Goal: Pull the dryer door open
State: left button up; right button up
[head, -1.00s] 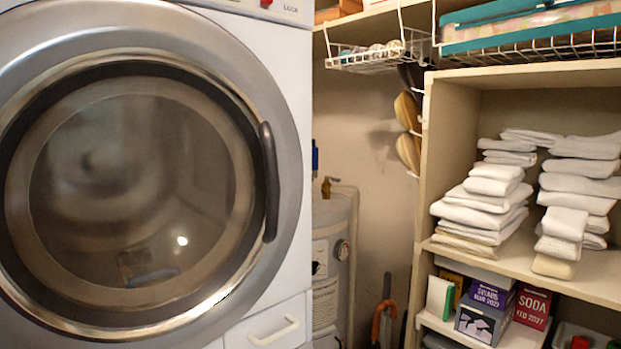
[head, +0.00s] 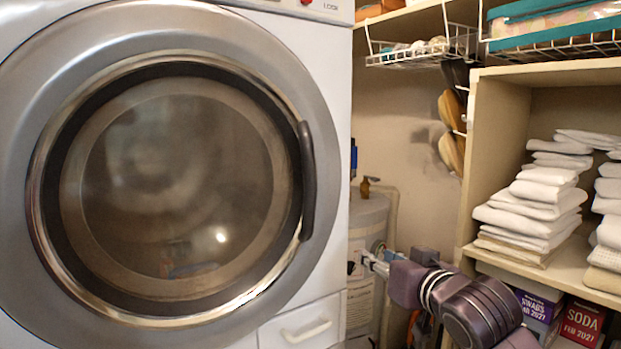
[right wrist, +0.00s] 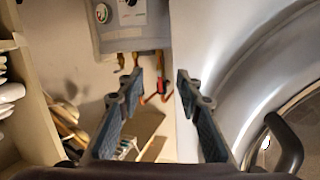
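The dryer (head: 330,100) fills the left of the head view. Its round glass door (head: 180,190) is closed against the front. A dark curved handle (head: 307,180) is on the door's right side; it also shows at the lower right of the right wrist view (right wrist: 284,143). My right gripper (head: 372,262) is at the right of the dryer, below the handle's height in the picture and apart from it. In the right wrist view its two fingers (right wrist: 160,85) are spread with nothing between them. My left gripper is not in view.
A shelf unit (head: 490,150) with folded white towels (head: 540,205) stands at the right. Wire baskets (head: 425,48) hang above. A grey water heater (head: 368,215) stands behind my right gripper. A drawer with a white handle (head: 307,331) is below the door.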

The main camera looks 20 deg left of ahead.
jog(key=s+a+r+n+y, duration=0.1)
jog(key=s+a+r+n, duration=0.15)
jog(key=s+r, duration=0.5)
jog(key=n+y, duration=0.2)
send_near(313, 180)
jog(key=x, duration=0.4)
jog(key=p+x, duration=0.3)
jog(key=x, duration=0.3)
jog(key=shift+w+a+r, duration=0.15)
jog(key=shift+a, duration=0.1)
jog(key=shift+w+a, duration=0.1)
jog(key=shift+w, duration=0.15)
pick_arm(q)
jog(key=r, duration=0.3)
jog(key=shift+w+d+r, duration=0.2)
pick_arm(e)
grip_shut()
